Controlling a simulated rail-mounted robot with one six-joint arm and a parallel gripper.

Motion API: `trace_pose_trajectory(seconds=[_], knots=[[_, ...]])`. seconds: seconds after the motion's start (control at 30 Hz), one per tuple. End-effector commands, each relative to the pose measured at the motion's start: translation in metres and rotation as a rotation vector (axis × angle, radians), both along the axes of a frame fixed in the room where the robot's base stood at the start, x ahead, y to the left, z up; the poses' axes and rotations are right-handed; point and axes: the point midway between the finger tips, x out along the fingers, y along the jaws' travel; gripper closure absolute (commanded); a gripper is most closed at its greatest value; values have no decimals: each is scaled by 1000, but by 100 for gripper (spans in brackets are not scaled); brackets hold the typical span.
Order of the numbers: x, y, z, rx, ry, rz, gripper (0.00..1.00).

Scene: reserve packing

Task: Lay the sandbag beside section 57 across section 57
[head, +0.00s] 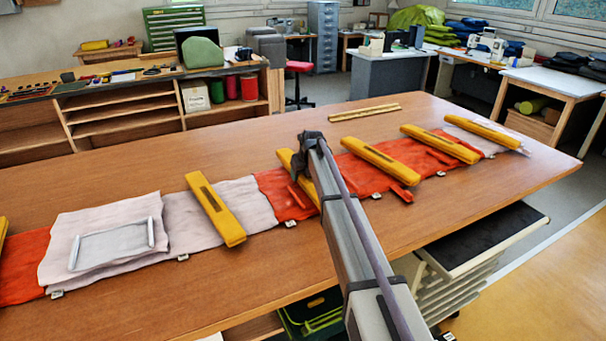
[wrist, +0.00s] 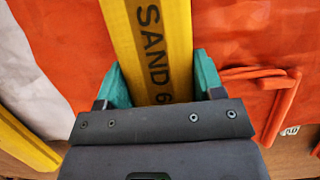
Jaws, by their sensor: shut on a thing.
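My gripper (head: 301,168) is at the middle of the table, partly hidden by my arm in the head view. In the wrist view its two teal fingers (wrist: 161,84) are shut on the sides of a yellow sandbag (wrist: 158,30) with dark lettering starting "SAND 6". This sandbag also shows in the head view (head: 284,157), over an orange section (head: 267,188) of a long fabric strip. I cannot tell whether it touches the fabric. The section tags are too small to read, so I cannot tell which one is section 57.
Other yellow sandbags lie across the strip, one to the left (head: 215,208) and several to the right, the nearest of these (head: 381,162) close by. A grey frame (head: 110,244) lies on the pale left section. Yellow strips (head: 364,113) lie behind. The table's front left is clear.

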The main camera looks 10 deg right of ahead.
Motion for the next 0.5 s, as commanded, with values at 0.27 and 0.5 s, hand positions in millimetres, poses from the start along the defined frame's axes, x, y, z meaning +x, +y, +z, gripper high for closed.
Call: trace_pose_trajectory(seconds=[0.27, 0.5], knots=[[0, 0, 1, 0, 0, 0, 20], [0, 0, 1, 0, 0, 0, 9]])
